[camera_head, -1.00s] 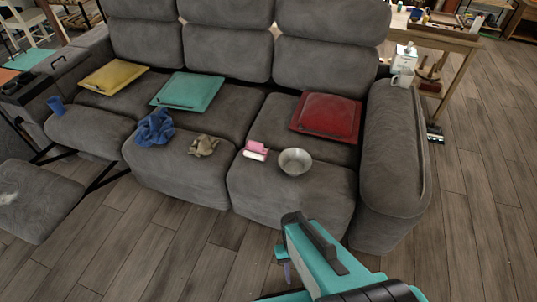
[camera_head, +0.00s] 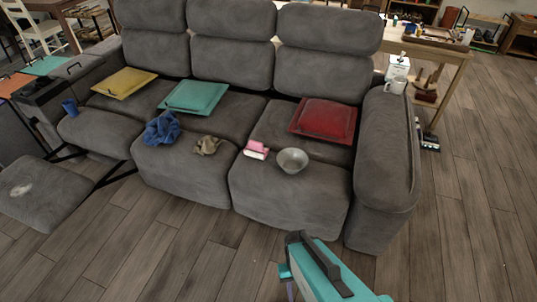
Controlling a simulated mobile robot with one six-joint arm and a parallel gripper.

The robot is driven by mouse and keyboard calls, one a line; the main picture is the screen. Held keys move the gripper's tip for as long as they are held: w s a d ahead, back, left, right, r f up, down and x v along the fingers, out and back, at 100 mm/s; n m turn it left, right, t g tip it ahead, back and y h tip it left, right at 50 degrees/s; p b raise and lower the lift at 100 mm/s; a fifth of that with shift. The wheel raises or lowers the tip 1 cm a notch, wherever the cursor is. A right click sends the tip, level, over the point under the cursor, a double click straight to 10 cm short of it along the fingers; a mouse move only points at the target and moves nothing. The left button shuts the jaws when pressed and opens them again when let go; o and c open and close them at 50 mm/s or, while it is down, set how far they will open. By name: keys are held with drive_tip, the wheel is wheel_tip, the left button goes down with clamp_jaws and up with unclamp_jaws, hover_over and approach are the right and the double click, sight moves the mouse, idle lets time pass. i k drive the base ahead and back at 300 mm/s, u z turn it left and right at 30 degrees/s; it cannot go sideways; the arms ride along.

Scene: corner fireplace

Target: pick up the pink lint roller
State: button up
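The pink lint roller (camera_head: 256,149) lies on the front of the sofa's right seat, with a pink upper part and a white lower part. It sits just left of a grey metal bowl (camera_head: 292,160). My teal and black arm shows at the bottom centre, in front of the sofa and below the roller in the picture. The end of my arm, with my gripper (camera_head: 288,285), is mostly hidden behind the arm link, so its fingers cannot be made out. My gripper is well apart from the roller.
The grey sofa (camera_head: 225,185) also bears a crumpled blue cloth (camera_head: 161,129), a tan crumpled item (camera_head: 207,145), a blue cup (camera_head: 70,107), and yellow, teal and red (camera_head: 323,120) flat square items. A white mug (camera_head: 396,86) stands on the right armrest. The wooden floor in front is clear.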

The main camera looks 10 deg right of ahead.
sight(255, 149)
drive_tip(key=k, duration=0.35)
drive_tip(key=u, duration=0.15)
drive_tip(key=i, duration=0.95)
drive_tip(key=u, duration=4.65)
drive_tip(key=i, duration=0.1)
drive_tip(key=z, duration=3.35)
